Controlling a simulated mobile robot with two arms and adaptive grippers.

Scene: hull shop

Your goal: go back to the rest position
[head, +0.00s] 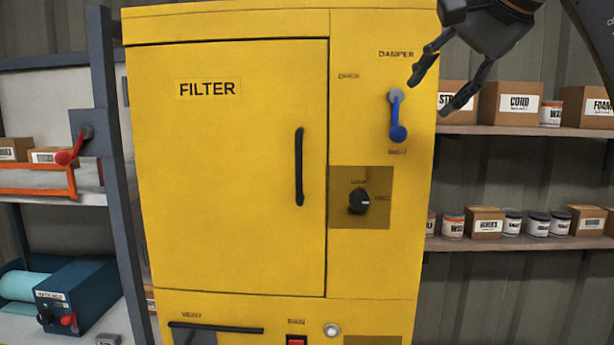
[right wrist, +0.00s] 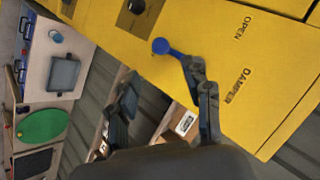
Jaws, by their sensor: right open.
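My right gripper (head: 442,90) is at the upper right of the head view, open and empty, in front of the cabinet's right edge. Its open fingers (right wrist: 165,105) also show in the right wrist view. The yellow cabinet (head: 230,200) fills the middle of the head view, with its FILTER door shut. A blue damper lever (head: 397,118) hangs down from its pivot, left of the right gripper and apart from it in the head view. The blue knob (right wrist: 161,46) of the lever shows beyond a finger in the right wrist view. My left gripper is not in view.
A dark rotary knob (head: 359,200) sits below the lever. Shelves with boxes and cans (head: 518,103) stand behind at the right. At the left are a grey post (head: 118,180) with a red-knobbed lever (head: 68,156) and a dark teal machine (head: 85,295).

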